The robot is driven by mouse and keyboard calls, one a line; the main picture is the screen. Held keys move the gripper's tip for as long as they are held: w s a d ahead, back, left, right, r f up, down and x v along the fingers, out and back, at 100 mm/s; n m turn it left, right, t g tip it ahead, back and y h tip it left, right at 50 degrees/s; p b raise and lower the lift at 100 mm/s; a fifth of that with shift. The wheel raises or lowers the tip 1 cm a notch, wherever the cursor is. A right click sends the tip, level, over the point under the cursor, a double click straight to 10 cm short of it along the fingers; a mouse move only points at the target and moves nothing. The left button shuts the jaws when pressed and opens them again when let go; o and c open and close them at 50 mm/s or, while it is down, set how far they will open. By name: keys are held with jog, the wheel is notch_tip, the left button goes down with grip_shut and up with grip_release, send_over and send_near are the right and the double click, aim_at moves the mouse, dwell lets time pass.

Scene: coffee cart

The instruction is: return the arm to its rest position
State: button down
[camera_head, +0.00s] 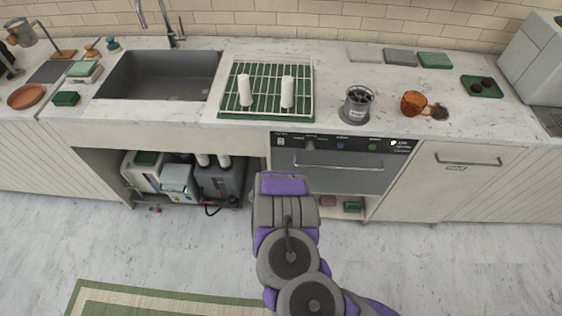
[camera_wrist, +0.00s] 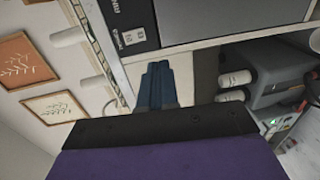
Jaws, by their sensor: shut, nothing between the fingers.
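My arm, grey with purple parts, reaches up from the bottom of the head view and ends at a purple-edged wrist in front of the counter. The fingers of my gripper are hidden there. In the wrist view my gripper (camera_wrist: 158,85) shows as two dark blue fingers pressed together, shut and empty. Behind them is the pale cabinet front beside the appliance's dark control panel (camera_wrist: 130,25).
The marble counter (camera_head: 230,135) holds a drying rack (camera_head: 270,112) with two white cylinders, a grey container (camera_head: 357,105) and an orange cup (camera_head: 413,103). A green-edged rug (camera_head: 150,300) lies on the floor.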

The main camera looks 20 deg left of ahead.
jog(key=w+a+r+m+g+y, duration=0.1)
jog(key=w+a+r+m+g, duration=0.1)
jog(key=a+r+m+g, duration=0.4)
jog(key=s+d+r+m+g+y, duration=0.1)
jog(key=s+d+r+m+g, duration=0.15)
jog(key=r, duration=0.45)
jog(key=s+d+r+m+g, duration=0.1)
jog(key=d+r+g, duration=0.15)
jog(key=r, duration=0.45)
jog(key=s+d+r+m+g+h, duration=0.1)
jog(key=s+d+r+m+g, duration=0.1)
jog(key=s+d+r, duration=0.6)
jog(key=s+d+r+m+g+h, duration=0.15)
jog(key=s+d, duration=0.25)
jog(key=d, duration=0.7)
jog(key=s+d+r+m+g+h, duration=0.1)
jog(key=s+d+r+m+g, duration=0.1)
jog(key=s+d, duration=0.5)
jog(key=s+d+r+m+g+h, duration=0.1)
jog(key=s+d+r+m+h, duration=0.1)
jog(key=s+d+r+m, duration=0.2)
jog(key=s+d+m, duration=0.1)
jog(key=s+d, duration=0.2)
jog(key=s, duration=0.4)
jog(key=shift+s+m+g, duration=0.35)
jog(key=shift+s+m, duration=0.05)
jog(key=c, duration=1.8)
grip_release()
jog(key=shift+d, duration=0.1)
jog(key=shift+c, duration=0.2)
